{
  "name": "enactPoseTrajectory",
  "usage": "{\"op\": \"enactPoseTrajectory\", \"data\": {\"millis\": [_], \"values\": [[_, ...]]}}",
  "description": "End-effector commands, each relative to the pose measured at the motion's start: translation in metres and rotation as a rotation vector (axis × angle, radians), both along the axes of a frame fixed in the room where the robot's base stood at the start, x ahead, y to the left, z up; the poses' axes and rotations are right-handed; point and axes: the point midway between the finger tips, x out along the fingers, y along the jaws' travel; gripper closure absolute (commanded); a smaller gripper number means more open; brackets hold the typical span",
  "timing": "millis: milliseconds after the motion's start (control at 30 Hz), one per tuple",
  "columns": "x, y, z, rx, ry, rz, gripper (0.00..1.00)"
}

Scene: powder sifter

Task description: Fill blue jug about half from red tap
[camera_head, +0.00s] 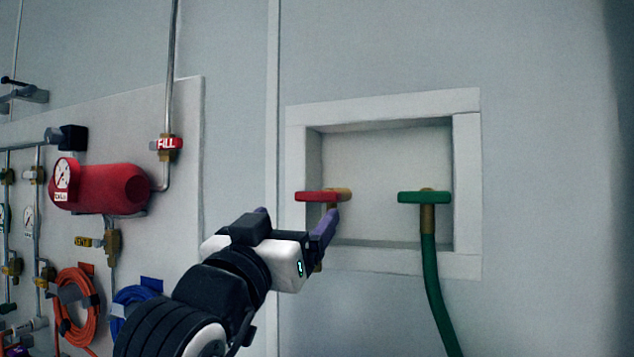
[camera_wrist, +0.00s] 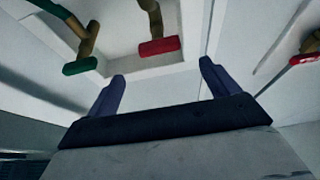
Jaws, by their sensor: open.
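The red tap (camera_head: 316,196) has a flat red bar handle on a brass body, at the left of a recessed wall box. In the wrist view, the red handle (camera_wrist: 158,47) appears beyond my fingertips and, in the picture, between them. My gripper (camera_head: 298,213) is open, with two purple fingers, just in front of the recess near the red tap. Its fingers also show in the wrist view (camera_wrist: 162,70), with nothing between them. In the head view, the right finger overlaps the tap's lower part; I cannot tell whether they touch. No blue jug shows in either view.
A green tap (camera_head: 423,197) with a green hose (camera_head: 434,285) hangs to the right in the same white-framed recess (camera_head: 467,190). On the left, a panel (camera_head: 188,215) carries a red tank (camera_head: 112,188), gauges, valves, pipes and coiled hoses. The wall right of the recess is bare.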

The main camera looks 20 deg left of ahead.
Motion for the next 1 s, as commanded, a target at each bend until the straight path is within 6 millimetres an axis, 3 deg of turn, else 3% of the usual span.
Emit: {"op": "enactPoseTrajectory", "data": {"millis": [300, 500, 700, 1000], "values": [[0.064, -0.003, 0.031, -0.002, 0.003, -0.003, 0.13], [0.094, -0.003, 0.042, -0.002, 0.002, -0.001, 0.13], [0.108, -0.004, 0.045, -0.001, 0.001, 0.000, 0.13], [0.110, -0.004, 0.045, 0.000, -0.001, 0.001, 0.13]]}}
